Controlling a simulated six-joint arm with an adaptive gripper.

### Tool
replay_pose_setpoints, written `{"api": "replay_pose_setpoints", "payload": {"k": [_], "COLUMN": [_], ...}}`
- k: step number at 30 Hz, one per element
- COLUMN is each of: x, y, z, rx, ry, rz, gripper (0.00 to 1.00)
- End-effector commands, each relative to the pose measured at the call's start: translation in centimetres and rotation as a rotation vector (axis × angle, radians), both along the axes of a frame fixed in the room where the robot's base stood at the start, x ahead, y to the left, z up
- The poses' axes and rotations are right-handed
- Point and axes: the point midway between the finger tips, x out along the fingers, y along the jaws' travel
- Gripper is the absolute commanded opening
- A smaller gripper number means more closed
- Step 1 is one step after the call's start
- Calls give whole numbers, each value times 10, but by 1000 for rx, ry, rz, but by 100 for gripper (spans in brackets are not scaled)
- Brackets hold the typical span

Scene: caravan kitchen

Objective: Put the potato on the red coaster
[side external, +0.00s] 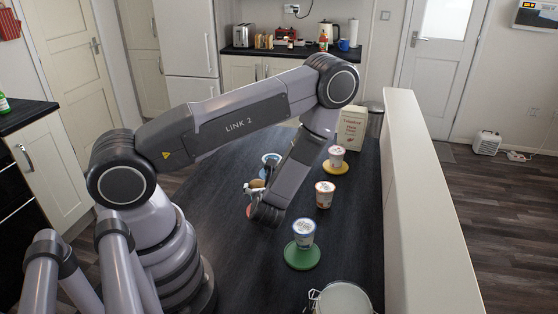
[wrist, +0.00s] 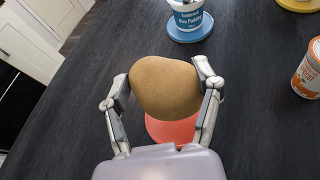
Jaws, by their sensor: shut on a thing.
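The potato (wrist: 165,87) is brown and held between the two fingers of my gripper (wrist: 164,85) in the wrist view. My gripper is shut on it. In the side view the potato (side external: 257,183) shows small at my gripper (side external: 256,187), partly hidden by my arm. The red coaster (wrist: 172,131) lies on the dark table beneath the potato in the wrist view, partly covered by the potato and my gripper. In the side view only a sliver of the red coaster (side external: 249,211) shows beside my wrist. The potato looks to be above the coaster; the height is hard to tell.
A pudding tub (wrist: 187,14) stands on a blue coaster (wrist: 190,34) beyond the potato. An orange-labelled tub (side external: 325,194) stands to the right. Another tub stands on a yellow coaster (side external: 335,167), and one (side external: 304,232) on a green coaster (side external: 302,258).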

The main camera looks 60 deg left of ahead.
Motion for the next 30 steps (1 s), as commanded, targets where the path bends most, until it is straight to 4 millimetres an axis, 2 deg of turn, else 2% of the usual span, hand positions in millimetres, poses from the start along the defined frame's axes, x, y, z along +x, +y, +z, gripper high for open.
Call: {"api": "replay_pose_setpoints", "payload": {"k": [1, 12, 24, 25, 30], "x": [-1, 0, 0, 0, 0], "y": [0, 0, 0, 0, 0], "z": [-10, -57, -64, -65, -64], "rx": [0, -1, -1, -1, -1], "ry": [2, 1, 0, 0, 0], "rz": [0, 1, 0, 0, 0], "gripper": [23, 23, 23, 65, 87]}}
